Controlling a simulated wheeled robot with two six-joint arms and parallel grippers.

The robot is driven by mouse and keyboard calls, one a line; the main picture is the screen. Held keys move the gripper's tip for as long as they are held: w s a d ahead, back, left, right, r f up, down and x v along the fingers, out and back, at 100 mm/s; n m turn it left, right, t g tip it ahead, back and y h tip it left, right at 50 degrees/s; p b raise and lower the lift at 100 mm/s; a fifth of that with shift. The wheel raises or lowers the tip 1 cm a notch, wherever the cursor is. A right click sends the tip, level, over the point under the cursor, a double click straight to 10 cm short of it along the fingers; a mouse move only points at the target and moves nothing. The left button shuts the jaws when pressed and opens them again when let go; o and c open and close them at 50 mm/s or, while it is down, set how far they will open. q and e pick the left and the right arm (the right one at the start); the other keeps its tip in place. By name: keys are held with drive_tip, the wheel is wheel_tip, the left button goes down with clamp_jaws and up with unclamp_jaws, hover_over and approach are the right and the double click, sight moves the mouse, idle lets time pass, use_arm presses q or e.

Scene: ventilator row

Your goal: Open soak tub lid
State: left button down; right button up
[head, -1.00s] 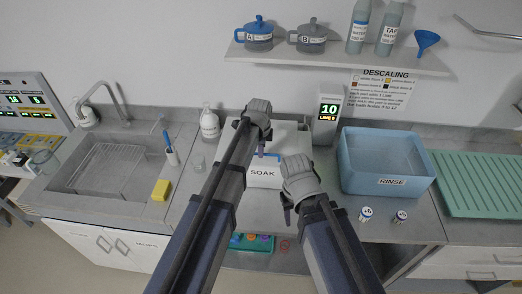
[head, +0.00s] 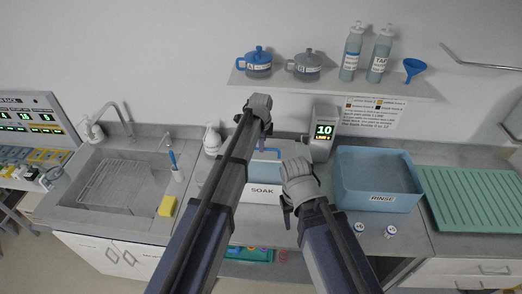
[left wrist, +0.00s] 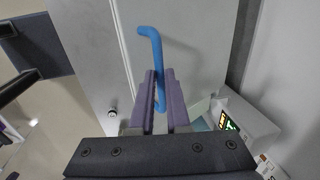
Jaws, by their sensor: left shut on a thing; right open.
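The soak tub (head: 262,190), a white box labelled SOAK, stands on the counter between my two arms. Its pale grey lid (head: 289,147) has a blue handle (head: 268,149) and appears tilted up at the back, with bluish colour showing below it. My left arm hides part of both. In the left wrist view the lid (left wrist: 95,50) is a flat grey panel, and my left gripper (left wrist: 160,78) is shut on the blue handle (left wrist: 153,40). My right gripper (head: 288,208) is open and empty in front of the tub's right side.
A blue rinse tub (head: 378,197) stands right of the soak tub, and a display unit (head: 322,134) is behind, reading 10. Two small round pieces (head: 375,230) lie at the front. A sink (head: 110,185), yellow sponge (head: 167,206) and white bottle (head: 212,140) are left. A shelf (head: 330,85) hangs above.

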use_arm(q)
drive_tip(key=w+r+p, duration=0.2)
drive_tip(key=w+r, duration=0.1)
drive_tip(key=w, duration=0.1)
drive_tip(key=shift+w+r+p, duration=0.3)
drive_tip(key=shift+w+r, duration=0.1)
use_arm(e)
wheel_tip(320, 180, up, 4)
drive_tip(key=shift+f, duration=0.15)
